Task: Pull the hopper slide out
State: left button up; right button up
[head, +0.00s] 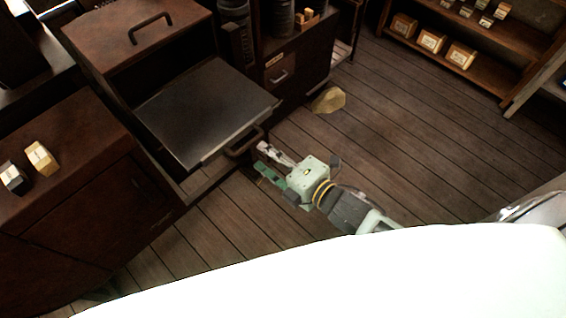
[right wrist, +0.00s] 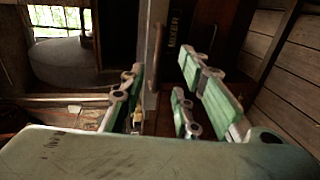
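The slide appears to be the flat dark metal plate (head: 205,110) sticking out of the front of a brown box in the head view. A dark bar handle (head: 246,143) is on its near right edge. My right gripper (head: 264,163) is just below and right of this handle, with its fingers pointing toward it. In the right wrist view its green-padded fingers (right wrist: 155,105) are spread wide, with nothing visibly held. An upright dark bar (right wrist: 154,62) shows ahead between them; I cannot tell whether it is the handle. My left gripper is not in view.
A brown cabinet (head: 80,190) with two small blocks stands at the left. A drawer unit (head: 290,75) is behind the plate. A tan lump (head: 328,100) lies on the plank floor, which is mostly clear to the right. A shelf (head: 480,62) holds small boxes.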

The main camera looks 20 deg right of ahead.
jog(key=shift+v, duration=2.7)
jog(key=s+d+f+m+g+h+b, duration=0.15)
jog(key=d+f+m, duration=0.25)
jog(key=f, duration=0.7)
jog(key=s+d+f+m+g+h, duration=0.2)
jog(key=s+d+f+m+h, duration=0.15)
jog(key=f, duration=0.85)
jog(key=s+d+f+m+g+h+b, duration=0.15)
jog(key=d+f+m, duration=0.25)
jog(key=f, duration=0.7)
jog(key=s+f+m+g+b, duration=0.1)
jog(key=s+f+m+g, duration=0.2)
jog(key=s+f, duration=0.6)
jog(key=s+f+m+g+h+b, duration=0.1)
jog(key=s+f+m+g, duration=0.3)
jog(key=s, duration=1.3)
notch_tip(320, 180, down, 7)
jog(key=m, duration=0.3)
jog(key=shift+r+g, duration=0.2)
jog(key=shift+g, duration=0.1)
